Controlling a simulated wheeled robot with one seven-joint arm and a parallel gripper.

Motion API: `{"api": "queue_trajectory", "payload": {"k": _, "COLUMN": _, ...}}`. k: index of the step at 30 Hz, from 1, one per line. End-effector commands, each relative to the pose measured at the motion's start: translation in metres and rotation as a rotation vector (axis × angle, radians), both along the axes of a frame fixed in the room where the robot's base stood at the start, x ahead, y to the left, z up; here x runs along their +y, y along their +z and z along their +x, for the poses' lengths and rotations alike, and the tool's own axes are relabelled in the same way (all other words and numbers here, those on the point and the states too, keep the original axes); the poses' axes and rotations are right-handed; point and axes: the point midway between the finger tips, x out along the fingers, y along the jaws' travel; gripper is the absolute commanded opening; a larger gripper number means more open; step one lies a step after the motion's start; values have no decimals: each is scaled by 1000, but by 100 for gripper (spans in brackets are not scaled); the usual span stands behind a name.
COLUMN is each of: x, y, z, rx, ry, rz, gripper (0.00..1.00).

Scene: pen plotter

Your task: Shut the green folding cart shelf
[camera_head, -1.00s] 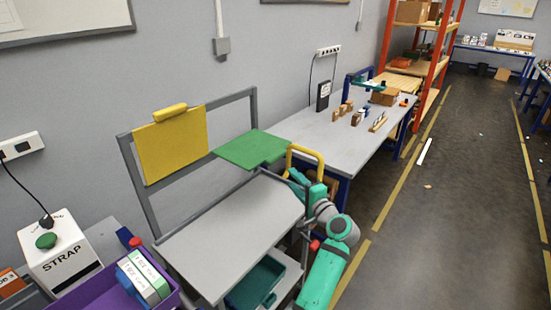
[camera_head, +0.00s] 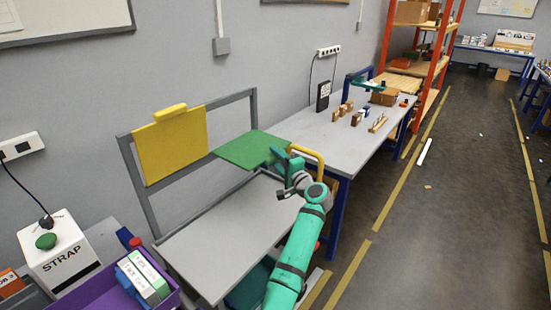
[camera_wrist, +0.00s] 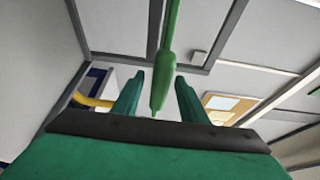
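The green folding shelf (camera_head: 247,149) sticks out flat from the grey back frame of the cart, above the grey cart top (camera_head: 222,238). In the wrist view the green shelf (camera_wrist: 171,30) shows edge-on, with its thicker near end between my fingers. My gripper (camera_head: 281,159) is at the shelf's right front edge in the head view. In the wrist view my gripper (camera_wrist: 160,98) is open, with a finger on each side of the green end and visible gaps. In the head view my fingers partly hide that edge.
A yellow panel (camera_head: 172,147) stands upright on the same frame, to the left. A yellow cart handle (camera_head: 309,154) is close to the right of my gripper. A workbench (camera_head: 340,142) with small items stands behind. A purple bin (camera_head: 95,292) is at front left. The floor at right is mostly clear.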

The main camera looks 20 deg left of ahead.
Motion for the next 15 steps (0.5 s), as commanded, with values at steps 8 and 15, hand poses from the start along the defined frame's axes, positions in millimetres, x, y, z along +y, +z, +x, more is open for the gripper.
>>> {"api": "queue_trajectory", "payload": {"k": 8, "x": 3, "y": 0, "z": 3, "rx": 0, "ry": 0, "rz": 0, "gripper": 39}}
{"api": "queue_trajectory", "payload": {"k": 15, "x": 3, "y": 0, "z": 3, "rx": 0, "ry": 0, "rz": 0, "gripper": 3}}
